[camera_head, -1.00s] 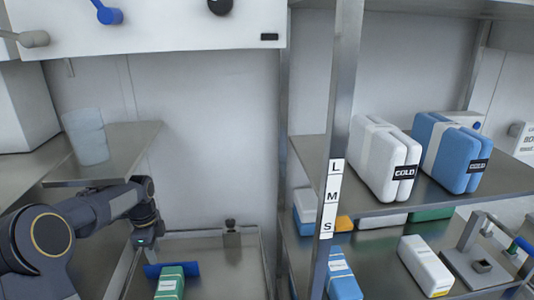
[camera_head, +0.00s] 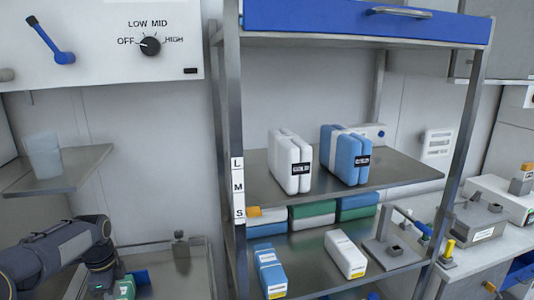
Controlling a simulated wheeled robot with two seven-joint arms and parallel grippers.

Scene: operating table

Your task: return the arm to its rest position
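My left arm comes in from the lower left, with its wrist bent down over the left end of a metal tray table (camera_head: 184,272). My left gripper (camera_head: 112,294) is low by a green and white pack (camera_head: 125,288); its fingertips are cut off or hidden, so I cannot tell if it is open or shut, or whether it touches the pack. A blue piece (camera_head: 140,277) shows beside the pack. My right arm and gripper are not in view.
A metal shelf (camera_head: 400,175) holds white (camera_head: 290,160) and blue (camera_head: 345,155) packs, with several boxes below. A cup (camera_head: 43,156) stands on a small left ledge. A control panel (camera_head: 115,45) hangs above. Devices sit on the right counter (camera_head: 475,250).

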